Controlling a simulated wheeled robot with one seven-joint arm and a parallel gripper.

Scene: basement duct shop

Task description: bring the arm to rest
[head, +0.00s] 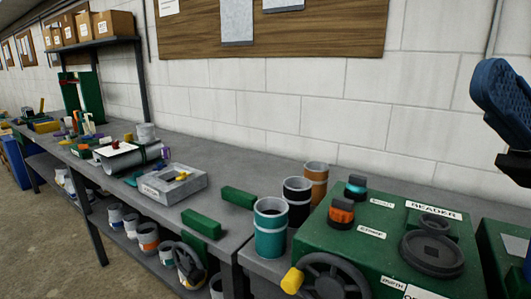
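A dark blue ribbed piece (505,100) with a black part below it juts in at the right edge, above the green machine.
A long grey workbench (225,160) runs along the white block wall. On it are a grey tray (172,183), green blocks (201,223) and several cans, including a teal can (270,228). A green machine (345,250) with dark handwheels stands at the right. Floor (50,240) is clear at lower left.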

